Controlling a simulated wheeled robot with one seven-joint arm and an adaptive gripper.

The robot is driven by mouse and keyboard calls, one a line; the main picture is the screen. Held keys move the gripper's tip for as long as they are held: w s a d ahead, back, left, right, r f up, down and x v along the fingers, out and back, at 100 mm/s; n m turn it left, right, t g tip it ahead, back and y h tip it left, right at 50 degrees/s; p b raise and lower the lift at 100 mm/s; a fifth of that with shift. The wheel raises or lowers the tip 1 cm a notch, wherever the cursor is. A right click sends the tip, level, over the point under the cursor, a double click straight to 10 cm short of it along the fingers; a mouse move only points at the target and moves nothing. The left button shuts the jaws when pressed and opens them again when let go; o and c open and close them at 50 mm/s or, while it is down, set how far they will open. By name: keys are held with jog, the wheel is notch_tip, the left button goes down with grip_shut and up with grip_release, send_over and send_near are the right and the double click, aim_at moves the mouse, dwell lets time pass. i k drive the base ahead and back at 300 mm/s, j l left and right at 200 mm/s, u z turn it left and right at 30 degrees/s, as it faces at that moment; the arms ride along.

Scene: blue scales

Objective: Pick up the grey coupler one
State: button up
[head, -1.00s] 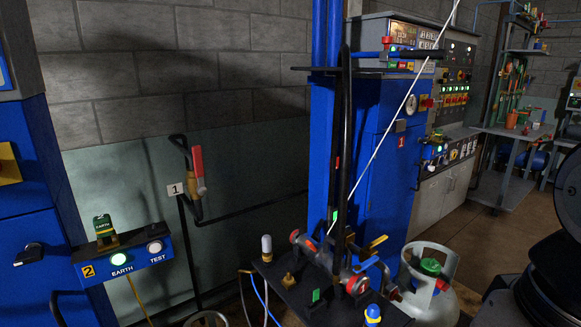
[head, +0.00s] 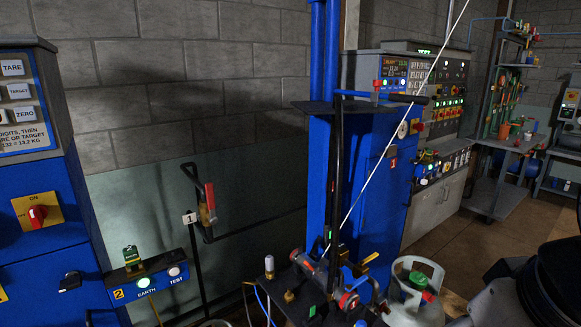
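A coupler with a red lever and a brass-coloured body (head: 209,203) hangs on the end of a black hose in front of the wall, beside a white plate marked 1 (head: 189,218). A grey fitting with red ends (head: 315,266) lies on the dark platform (head: 301,308) at the bottom centre. I cannot tell which of these is the grey coupler one. My gripper is not in view. A dark rounded part at the right edge looks like my arm.
A blue cabinet with a red switch (head: 38,215) stands at the left, with an EARTH/TEST box (head: 150,283) beside it. A blue column (head: 322,180) rises behind the platform. A grey gas cylinder (head: 416,285) stands right of it. Open floor (head: 470,245) lies farther right.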

aim_at(270, 265)
jog(key=i+j, duration=0.2)
jog(key=i, duration=0.3)
jog(key=i+j, duration=0.2)
jog(key=i, duration=0.3)
jog(key=u, duration=0.05)
